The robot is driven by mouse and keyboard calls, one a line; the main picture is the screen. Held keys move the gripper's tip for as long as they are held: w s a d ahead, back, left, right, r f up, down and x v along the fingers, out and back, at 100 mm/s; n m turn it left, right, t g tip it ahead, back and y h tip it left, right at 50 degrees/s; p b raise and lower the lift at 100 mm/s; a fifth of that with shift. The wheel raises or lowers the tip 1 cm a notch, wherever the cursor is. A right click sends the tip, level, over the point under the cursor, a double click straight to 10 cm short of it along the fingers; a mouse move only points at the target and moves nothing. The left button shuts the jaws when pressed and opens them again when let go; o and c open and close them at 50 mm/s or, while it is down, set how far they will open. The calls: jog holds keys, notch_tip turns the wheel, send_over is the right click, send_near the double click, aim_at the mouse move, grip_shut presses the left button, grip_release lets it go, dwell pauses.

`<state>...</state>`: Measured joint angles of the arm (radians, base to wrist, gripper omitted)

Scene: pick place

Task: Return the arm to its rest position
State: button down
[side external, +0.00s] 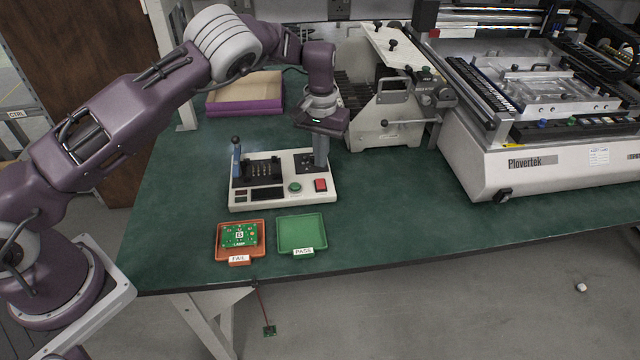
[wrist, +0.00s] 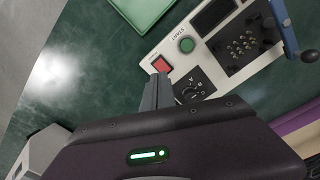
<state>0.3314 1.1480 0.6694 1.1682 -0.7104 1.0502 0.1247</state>
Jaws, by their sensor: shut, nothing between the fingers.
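My arm reaches over the green bench from the left. My gripper (side external: 321,163) points down above the right end of the white test fixture (side external: 270,203). In the wrist view my gripper (wrist: 158,92) shows its fingers together and empty, beside the red button of the fixture (wrist: 215,60). I cannot tell whether the fingertips touch the fixture. A green circuit board (side external: 240,236) lies in the orange FAIL tray (side external: 236,259) at the front. The green PASS tray (side external: 302,235) beside it is empty.
A grey-white machine (side external: 400,112) stands close behind and right of my gripper. A large Plovertek machine (side external: 545,170) fills the right side. The bench (side external: 400,215) is clear at front right.

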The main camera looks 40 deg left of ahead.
jog(key=s+r+t+h, duration=0.1)
jog(key=s+r, duration=0.8)
jog(key=r, duration=0.4)
jog(key=s+r+t+h, duration=0.1)
jog(key=s+r+t, duration=0.1)
jog(key=s+r, duration=0.85)
jog(key=s+a+r+m+t+y, duration=0.1)
jog(key=s, duration=0.8)
jog(key=s+r+m+t+y, duration=0.1)
jog(key=s+m, duration=0.1)
jog(key=s, duration=0.8)
jog(key=shift+a+r+t, duration=0.25)
jog(key=shift+a+t, duration=0.05)
jog(key=shift+a, duration=0.05)
jog(key=shift+s, duration=0.1)
